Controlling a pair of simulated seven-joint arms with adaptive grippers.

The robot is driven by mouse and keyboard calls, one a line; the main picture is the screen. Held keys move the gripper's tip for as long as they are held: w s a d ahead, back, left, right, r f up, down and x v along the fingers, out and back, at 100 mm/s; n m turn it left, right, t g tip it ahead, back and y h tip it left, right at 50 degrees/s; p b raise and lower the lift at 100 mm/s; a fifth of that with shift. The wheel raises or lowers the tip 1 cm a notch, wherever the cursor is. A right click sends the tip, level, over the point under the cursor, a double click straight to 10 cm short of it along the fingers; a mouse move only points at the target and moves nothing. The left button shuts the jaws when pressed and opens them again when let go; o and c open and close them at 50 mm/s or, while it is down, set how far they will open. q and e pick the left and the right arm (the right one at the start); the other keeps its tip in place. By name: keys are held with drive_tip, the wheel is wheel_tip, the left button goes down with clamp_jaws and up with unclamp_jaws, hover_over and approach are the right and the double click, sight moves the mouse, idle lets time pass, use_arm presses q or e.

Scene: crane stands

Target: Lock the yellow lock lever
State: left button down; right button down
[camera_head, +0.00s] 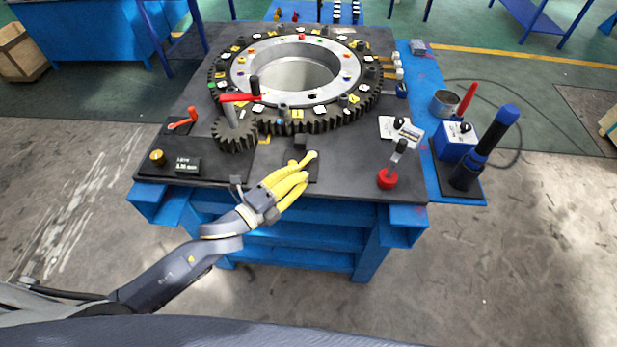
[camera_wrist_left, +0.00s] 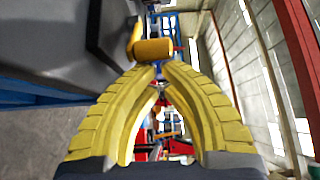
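The yellow lock lever (camera_head: 311,157) is at the front middle of the dark table plate. In the left wrist view it shows as a yellow knob and bar (camera_wrist_left: 152,49) just beyond the fingertips. My left gripper (camera_head: 298,174) has yellow ribbed fingers and is right at the lever, on its near side. In the left wrist view the gripper's fingertips (camera_wrist_left: 160,70) come close together beneath the bar. Nothing shows between the fingers, and I cannot tell whether they touch the lever or are fully shut. My right gripper is out of view.
A large gear ring (camera_head: 290,75) fills the back of the plate, with a small gear (camera_head: 235,135) and a red handle (camera_head: 240,97) left of the lever. An orange lever (camera_head: 185,118) stands at far left. A red-based switch (camera_head: 387,180) and a blue-black post (camera_head: 485,148) stand at right.

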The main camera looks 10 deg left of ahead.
use_arm(q)
drive_tip(key=shift+w+a, duration=0.3)
drive_tip(key=shift+a, duration=0.45)
drive_tip(key=shift+w+a, duration=0.25)
drive_tip(key=shift+a, duration=0.45)
drive_tip(key=shift+w+a, duration=0.7)
drive_tip(key=shift+a, duration=0.25)
drive_tip(key=shift+s+d, duration=1.35)
drive_tip(key=shift+s+a, duration=0.75)
drive_tip(key=shift+a, duration=0.75)
drive_tip(key=shift+s+a, duration=0.7)
drive_tip(key=shift+a, duration=0.8)
drive_tip(key=shift+s+a, duration=0.75)
drive_tip(key=shift+a, duration=0.75)
